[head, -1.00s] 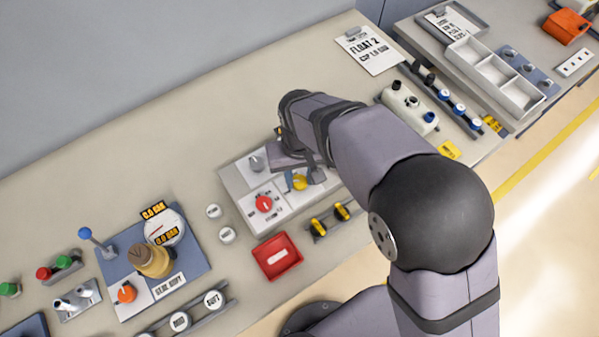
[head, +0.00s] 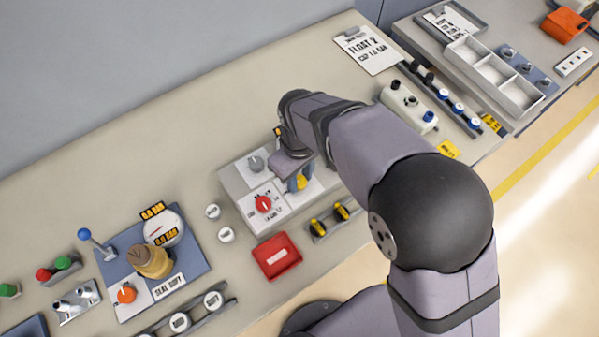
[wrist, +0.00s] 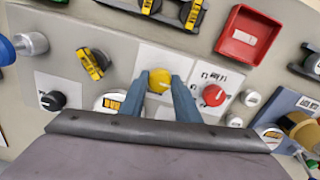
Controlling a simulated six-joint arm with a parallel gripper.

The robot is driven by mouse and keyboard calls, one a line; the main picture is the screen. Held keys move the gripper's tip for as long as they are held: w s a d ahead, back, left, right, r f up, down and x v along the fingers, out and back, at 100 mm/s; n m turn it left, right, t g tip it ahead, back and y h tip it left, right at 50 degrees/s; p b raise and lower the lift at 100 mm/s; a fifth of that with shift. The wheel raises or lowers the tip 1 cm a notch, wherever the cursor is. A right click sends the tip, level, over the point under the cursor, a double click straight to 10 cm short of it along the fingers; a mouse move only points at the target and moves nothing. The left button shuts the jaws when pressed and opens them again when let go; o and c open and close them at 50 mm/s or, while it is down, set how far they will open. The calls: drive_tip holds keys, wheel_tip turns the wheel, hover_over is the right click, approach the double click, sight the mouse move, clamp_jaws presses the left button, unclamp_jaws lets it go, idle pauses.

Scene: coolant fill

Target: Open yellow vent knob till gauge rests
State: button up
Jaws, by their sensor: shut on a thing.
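The yellow vent knob (wrist: 159,80) sits on a white panel plate, between my two blue fingers in the wrist view. My gripper (wrist: 161,84) is shut on it, one finger on each side. In the head view my gripper (head: 296,183) partly covers the yellow knob (head: 302,182). In the wrist view a gauge with a yellow display (wrist: 110,102) lies left of the knob, partly hidden by my gripper body; its reading is not legible. A round gauge (head: 164,228) at the lower left of the head view has yellow tags reading 0.0 BAR.
A red knob (head: 264,204) is close beside the yellow one, and a grey knob (head: 256,163) stands behind it. A red tray (head: 277,256) and a rack with yellow-topped parts (head: 329,222) lie in front. My arm hides the bench to the right of the knob.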

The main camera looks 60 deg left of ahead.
sight(300, 181)
drive_tip(key=shift+a+r, duration=0.1)
drive_tip(key=o, duration=1)
drive_tip(key=shift+o, duration=0.2)
drive_tip(key=shift+r+b, duration=1.2)
drive_tip(key=shift+r, duration=2.45)
